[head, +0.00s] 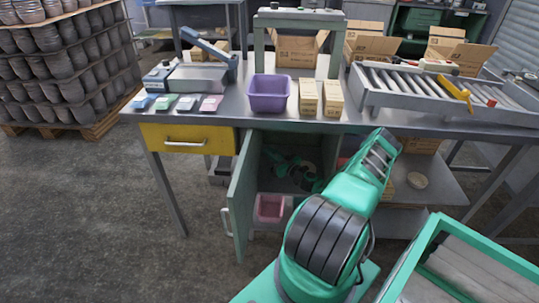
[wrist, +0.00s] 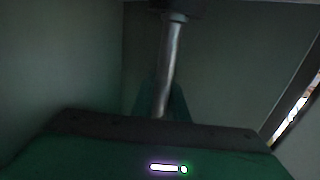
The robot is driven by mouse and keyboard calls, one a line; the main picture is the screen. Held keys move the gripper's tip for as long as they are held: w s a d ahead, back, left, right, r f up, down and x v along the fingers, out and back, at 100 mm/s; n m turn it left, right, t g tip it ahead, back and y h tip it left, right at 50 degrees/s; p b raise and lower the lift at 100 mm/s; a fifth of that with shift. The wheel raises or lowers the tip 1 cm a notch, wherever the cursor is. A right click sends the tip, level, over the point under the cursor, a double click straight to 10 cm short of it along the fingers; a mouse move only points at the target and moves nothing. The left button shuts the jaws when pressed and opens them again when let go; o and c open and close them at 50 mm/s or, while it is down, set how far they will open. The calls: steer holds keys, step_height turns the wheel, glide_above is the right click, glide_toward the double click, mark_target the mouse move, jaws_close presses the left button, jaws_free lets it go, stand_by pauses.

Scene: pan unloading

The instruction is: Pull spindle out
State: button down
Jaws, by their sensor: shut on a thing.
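The spindle (wrist: 169,60) is a shiny metal rod in the wrist view. It runs from a dark mount at the top middle down to my gripper (wrist: 161,108), whose green fingers are shut on its lower end. The spindle looks slightly tilted, and its upper end meets the dark mount. In the head view my arm bends down to the open cabinet under the workbench. Green parts show in the dark cabinet interior (head: 287,163), but the spindle cannot be made out there.
The cabinet door (head: 242,195) stands open to the left. A pink bin (head: 270,208) sits low in the cabinet. Cabinet walls enclose the wrist view, with a bright gap at right. A green-framed cart (head: 500,258) stands at front right.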

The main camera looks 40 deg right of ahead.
steer(key=shift+r, duration=0.75)
stand_by(0.5)
steer(key=shift+r, duration=2.05)
